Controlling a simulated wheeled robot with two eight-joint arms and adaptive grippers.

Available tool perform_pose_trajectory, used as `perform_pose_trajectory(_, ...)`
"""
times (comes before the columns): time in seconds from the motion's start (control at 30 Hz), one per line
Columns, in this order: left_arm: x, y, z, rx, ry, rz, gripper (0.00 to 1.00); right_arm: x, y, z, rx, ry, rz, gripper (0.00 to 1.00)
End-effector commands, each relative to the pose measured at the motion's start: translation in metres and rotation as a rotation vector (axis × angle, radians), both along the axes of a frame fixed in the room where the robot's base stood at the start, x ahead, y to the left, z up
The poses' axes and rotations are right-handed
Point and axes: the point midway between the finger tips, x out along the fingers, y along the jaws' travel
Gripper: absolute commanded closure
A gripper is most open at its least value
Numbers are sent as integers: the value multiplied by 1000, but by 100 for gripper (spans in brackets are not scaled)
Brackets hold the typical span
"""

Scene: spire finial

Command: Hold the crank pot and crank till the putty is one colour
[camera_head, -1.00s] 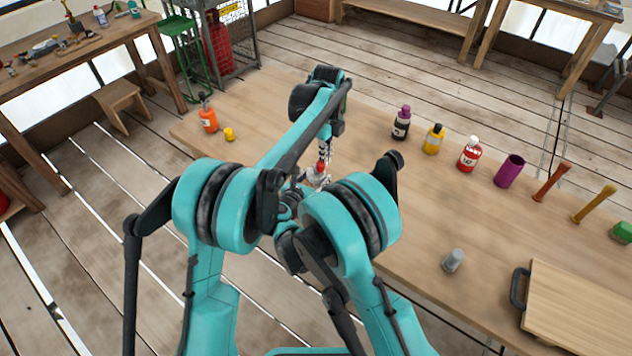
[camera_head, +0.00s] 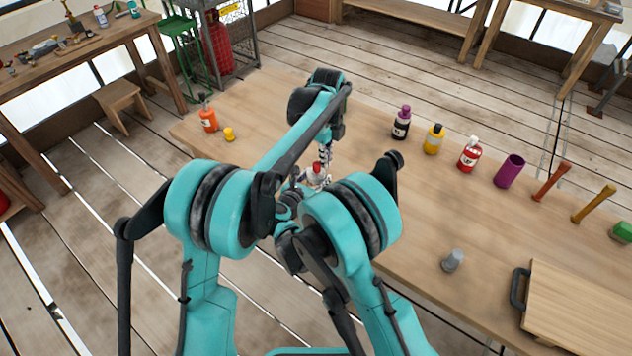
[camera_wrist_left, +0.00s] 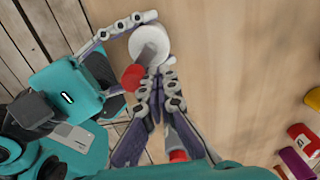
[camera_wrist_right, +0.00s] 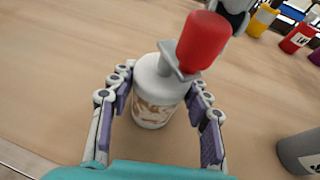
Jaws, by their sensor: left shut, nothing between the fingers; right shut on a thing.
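The crank pot (camera_wrist_right: 155,102) is a whitish-grey pot with a brown patterned label. A grey crank arm on its top carries a red knob (camera_wrist_right: 203,42). My right gripper (camera_wrist_right: 160,80) is shut on the pot, one finger on each side, and the pot stands upright on the table. In the left wrist view the pot's pale top (camera_wrist_left: 150,42) sits beside the red knob (camera_wrist_left: 133,77). My left gripper (camera_wrist_left: 157,75) is shut and empty, its fingertips close beside the knob; I cannot tell whether they touch. In the head view my left gripper (camera_head: 325,155) is above the pot. The putty is hidden.
An orange bottle (camera_head: 208,120) and a small yellow piece (camera_head: 229,134) stand at the table's far left. Bottles, a purple cup (camera_head: 509,171) and sticks line the right. A grey cup (camera_head: 453,261) and a wooden board (camera_head: 580,305) are nearer. The table between is clear.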

Motion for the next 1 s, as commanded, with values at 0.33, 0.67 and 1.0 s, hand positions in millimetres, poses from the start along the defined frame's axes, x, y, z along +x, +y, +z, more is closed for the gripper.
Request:
perform_pose_trajectory(0.33,-2,1,0,0,0,0,100,0,0,0,0,0,-1,85)
perform_pose_trajectory(0.67,-7,2,0,1,1,0,100,0,0,0,0,0,-1,85)
perform_pose_trajectory(1.0,-10,5,0,1,1,0,100,0,0,0,0,0,-1,85)
